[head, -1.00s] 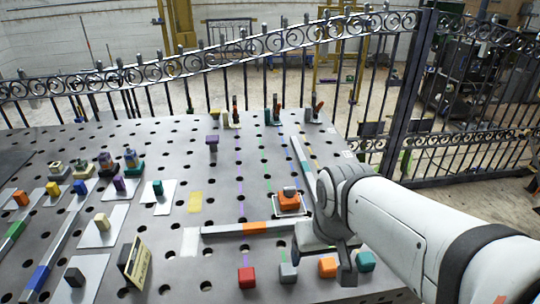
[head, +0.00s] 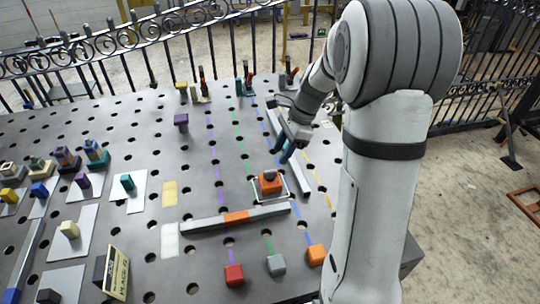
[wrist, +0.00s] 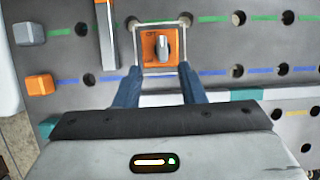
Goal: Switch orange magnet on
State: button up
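The orange magnet (head: 270,184) is an orange block with a grey knob on top, inside a white square outline on the perforated table. It also shows in the wrist view (wrist: 157,47), at the top centre, with the knob upright in the picture. My gripper (head: 287,152) is above the table, just up and right of the magnet in the head view. In the wrist view its two dark blue fingers (wrist: 161,74) are apart, with nothing between them. The fingertips appear close to the lower edge of the white outline. They look clear of the magnet.
A grey bar with an orange band (head: 236,217) lies in front of the magnet. Another long bar (head: 303,178) runs along its right. Red (head: 234,275), grey (head: 276,264) and orange (head: 317,254) cubes stand near the front edge. A purple-topped post (head: 181,122) stands farther back.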

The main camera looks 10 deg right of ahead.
aim_at(271, 171)
jog(key=x, duration=0.8)
jog(key=shift+w+d, duration=0.1)
jog(key=shift+w, duration=0.05)
jog(key=shift+c, duration=0.6)
